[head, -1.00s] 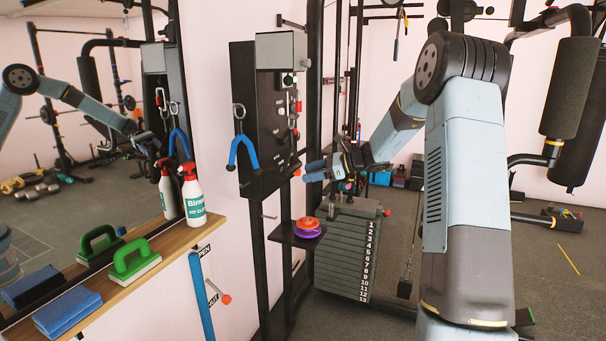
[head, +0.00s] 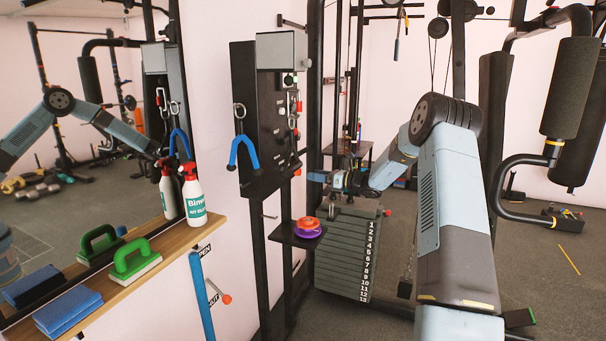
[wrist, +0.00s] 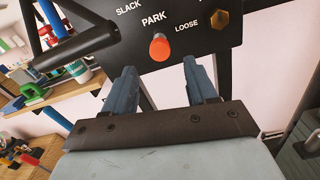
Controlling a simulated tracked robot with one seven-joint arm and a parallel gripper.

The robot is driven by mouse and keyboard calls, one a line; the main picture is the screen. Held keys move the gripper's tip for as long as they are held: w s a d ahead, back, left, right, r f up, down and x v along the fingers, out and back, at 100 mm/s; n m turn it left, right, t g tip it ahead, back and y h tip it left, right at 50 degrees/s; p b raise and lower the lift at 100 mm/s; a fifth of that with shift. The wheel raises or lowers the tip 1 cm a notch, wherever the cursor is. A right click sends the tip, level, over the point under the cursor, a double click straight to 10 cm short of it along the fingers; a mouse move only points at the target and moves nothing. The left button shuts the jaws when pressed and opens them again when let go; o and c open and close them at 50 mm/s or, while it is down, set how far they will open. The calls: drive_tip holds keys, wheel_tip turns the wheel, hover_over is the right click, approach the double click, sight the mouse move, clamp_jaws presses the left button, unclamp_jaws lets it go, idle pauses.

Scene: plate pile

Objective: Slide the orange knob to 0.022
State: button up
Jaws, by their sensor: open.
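An orange knob (head: 297,172) sticks out near the bottom of a black panel (head: 262,180). In the wrist view an orange-red knob (wrist: 158,48) sits below the word PARK, between SLACK and LOOSE. My gripper (head: 313,177) is just right of the panel's knob in the head view. In the wrist view my gripper (wrist: 157,75) is open, with its two blue fingers apart and nothing between them. The knob shows beyond the fingertips, about midway between them. Another orange-red knob (head: 226,299) is at the lower left, beside a blue bar (head: 201,297).
A brass hex piece (wrist: 216,20) is right of the PARK knob. A blue-handled hook (head: 243,152) hangs left on the panel. A small shelf (head: 284,238) with purple and orange discs (head: 307,228) and a weight stack (head: 345,250) are below my gripper.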

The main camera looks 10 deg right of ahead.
sight(300, 173)
drive_tip(key=x, duration=0.8)
clamp_jaws()
idle(0.5)
drive_tip(key=shift+a, duration=0.1)
